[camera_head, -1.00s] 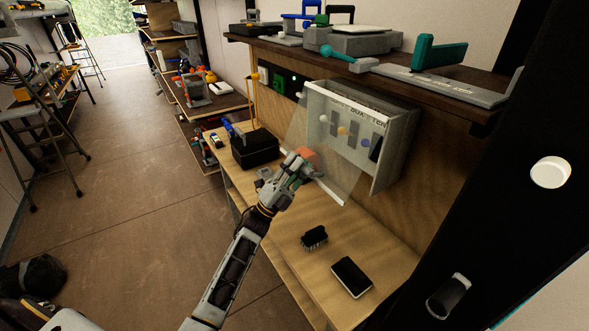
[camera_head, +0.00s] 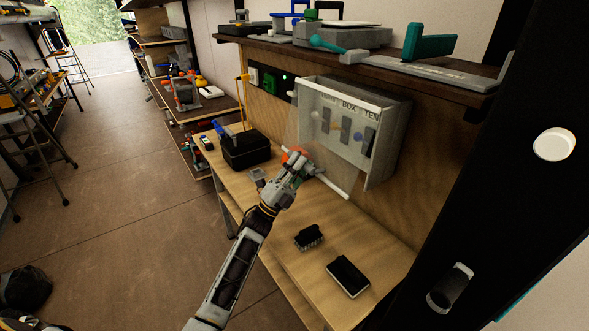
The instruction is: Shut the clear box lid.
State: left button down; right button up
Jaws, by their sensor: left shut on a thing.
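The grey wall box (camera_head: 388,130) hangs on the wooden back panel, with lettering near its top and several switches inside. Its clear lid (camera_head: 312,145) is ajar, slanting out from the box front, with a pale bar (camera_head: 332,186) along its lower edge. The bar's right end stands a little clear of the box's lower corner. My left gripper (camera_head: 297,166) is shut at the lid's lower left part, by the bar's left end. A small orange-red thing shows at the fingertips; the exact grip is partly hidden by the fingers. My right gripper is out of view.
A black case (camera_head: 245,150) stands on the bench left of the box. A shelf (camera_head: 450,85) with tools overhangs the box. A dark post stands at right.

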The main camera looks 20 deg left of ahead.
aim_at(313, 157)
pick_arm(q)
jog(key=shift+w+d+f+b, duration=0.45)
jog(key=shift+w+f, duration=0.05)
jog(key=shift+w, duration=0.05)
jog(key=shift+w+d+f+b, duration=0.3)
jog(key=shift+w+d+b, duration=0.15)
jog(key=shift+b, duration=0.25)
jog(key=shift+w+d+f+b, duration=0.3)
jog(key=shift+w+d+b, duration=0.3)
jog(key=shift+w+b, duration=0.35)
jog(key=c, duration=1.7)
grip_release()
jog(key=shift+d, duration=0.1)
jog(key=shift+c, duration=0.2)
jog(key=o, duration=0.5)
jog(key=shift+w+r, duration=0.1)
jog(key=shift+o, duration=0.2)
